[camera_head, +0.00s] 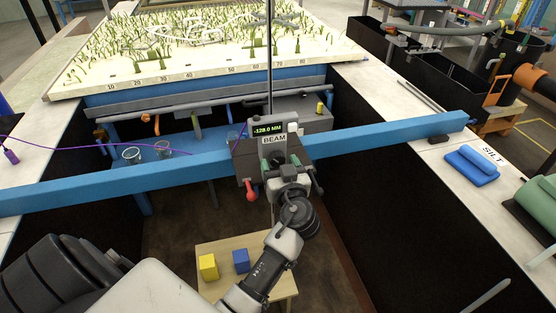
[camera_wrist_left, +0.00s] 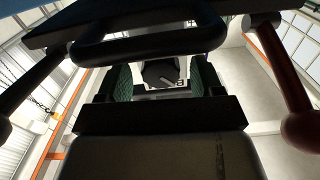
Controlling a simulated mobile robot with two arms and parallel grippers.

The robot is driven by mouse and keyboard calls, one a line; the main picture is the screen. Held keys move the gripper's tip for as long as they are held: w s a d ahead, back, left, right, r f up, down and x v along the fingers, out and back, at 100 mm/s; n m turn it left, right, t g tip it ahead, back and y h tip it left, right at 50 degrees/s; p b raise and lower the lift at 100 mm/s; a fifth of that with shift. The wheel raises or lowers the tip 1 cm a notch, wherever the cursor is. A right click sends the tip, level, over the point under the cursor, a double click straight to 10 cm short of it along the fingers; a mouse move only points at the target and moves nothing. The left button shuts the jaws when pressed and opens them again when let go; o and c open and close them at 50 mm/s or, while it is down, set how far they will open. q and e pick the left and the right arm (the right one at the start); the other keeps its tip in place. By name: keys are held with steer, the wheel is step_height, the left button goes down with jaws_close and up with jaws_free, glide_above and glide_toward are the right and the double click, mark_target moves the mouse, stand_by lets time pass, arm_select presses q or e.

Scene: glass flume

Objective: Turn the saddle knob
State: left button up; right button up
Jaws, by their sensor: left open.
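The saddle (camera_head: 246,160) is a grey block on the blue beam (camera_head: 375,136), with a green-on-black display reading -128.0 MM and a BEAM label. The dark saddle knob (camera_head: 279,158) is on its front, mostly hidden by my left gripper (camera_head: 281,164). In the left wrist view the knob (camera_wrist_left: 160,73) is a dark faceted disc with a white mark, framed between green pads. My left gripper (camera_wrist_left: 161,82) is open around the line of the knob. I cannot tell whether either pad touches it. My right gripper is not in view.
A red-ended lever (camera_head: 251,192) hangs at the saddle's left, and a dark lever sits at its right. Glass beakers (camera_head: 132,155) stand behind the beam. A blue cloth (camera_head: 471,164) lies right.

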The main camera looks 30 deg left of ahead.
arm_select(q)
steer(key=shift+s+d, duration=0.15)
steer(key=shift+c, duration=0.5)
steer(key=c, duration=0.8)
steer(key=shift+c, duration=0.2)
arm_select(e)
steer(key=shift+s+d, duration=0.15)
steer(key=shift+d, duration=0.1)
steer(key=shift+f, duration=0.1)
arm_select(q)
steer(key=shift+m, duration=0.4)
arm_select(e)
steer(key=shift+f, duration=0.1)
